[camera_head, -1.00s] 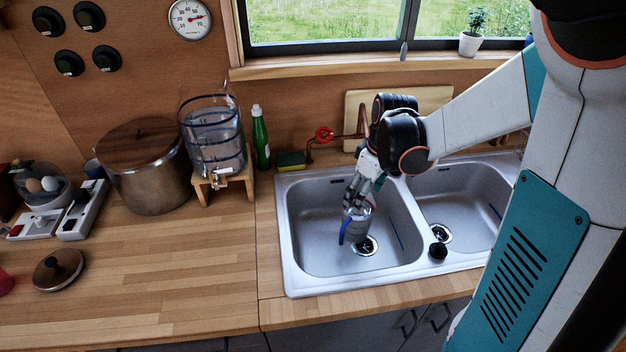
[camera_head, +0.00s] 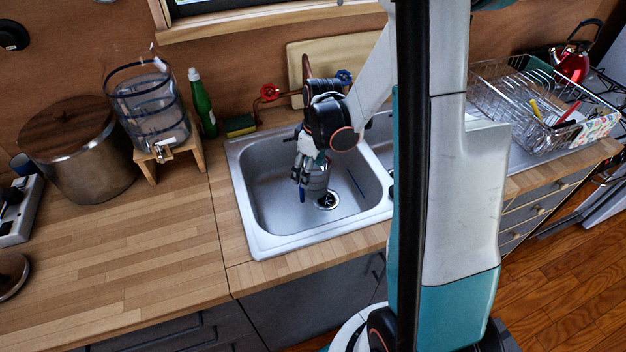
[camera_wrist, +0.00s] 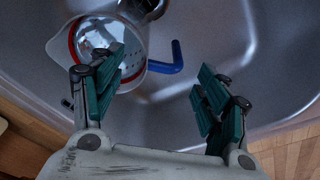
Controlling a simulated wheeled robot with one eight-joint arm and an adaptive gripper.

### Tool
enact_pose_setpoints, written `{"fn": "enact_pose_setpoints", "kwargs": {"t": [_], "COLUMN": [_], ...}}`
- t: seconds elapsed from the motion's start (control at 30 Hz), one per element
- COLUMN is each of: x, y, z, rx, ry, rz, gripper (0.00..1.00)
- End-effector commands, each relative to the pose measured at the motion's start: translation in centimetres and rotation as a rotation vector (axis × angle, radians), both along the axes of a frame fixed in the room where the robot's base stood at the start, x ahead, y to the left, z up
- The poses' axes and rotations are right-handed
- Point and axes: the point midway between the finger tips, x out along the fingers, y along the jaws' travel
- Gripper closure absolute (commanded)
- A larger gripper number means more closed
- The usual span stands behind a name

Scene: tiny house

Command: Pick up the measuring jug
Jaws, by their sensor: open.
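The measuring jug (camera_head: 317,181) is a clear vessel in the left basin of the sink (camera_head: 262,211), partly hidden by my gripper. In the wrist view the jug (camera_wrist: 128,38) shows its round mouth with a red rim at upper left, and its blue handle (camera_wrist: 172,62) sticks out to the right. My gripper (camera_head: 306,172) is low over the left basin, right by the jug. In the wrist view my gripper (camera_wrist: 160,82) is open, with the handle in the gap between its fingers. The left finger overlaps the jug's rim in the picture; I cannot tell whether they touch.
A water dispenser (camera_head: 150,105) on a wooden stand, a green bottle (camera_head: 202,105) and a sponge (camera_head: 240,126) stand behind and left of the sink. A large pot (camera_head: 80,160) is further left. A dish rack (camera_head: 535,105) is at right.

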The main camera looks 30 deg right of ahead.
Motion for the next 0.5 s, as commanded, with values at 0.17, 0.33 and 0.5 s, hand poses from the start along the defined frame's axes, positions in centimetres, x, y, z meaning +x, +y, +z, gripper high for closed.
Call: {"fn": "enact_pose_setpoints", "kwargs": {"t": [0.17,0.33,0.5], "x": [-0.1,0.2,0.2], "y": [0.7,0.8,0.8], "z": [-2.8,-4.5,-4.4], "rx": [0.000,0.000,0.000], "ry": [0.000,0.000,0.000], "rz": [0.000,0.000,0.000], "gripper": [0.32,0.32,0.32]}}
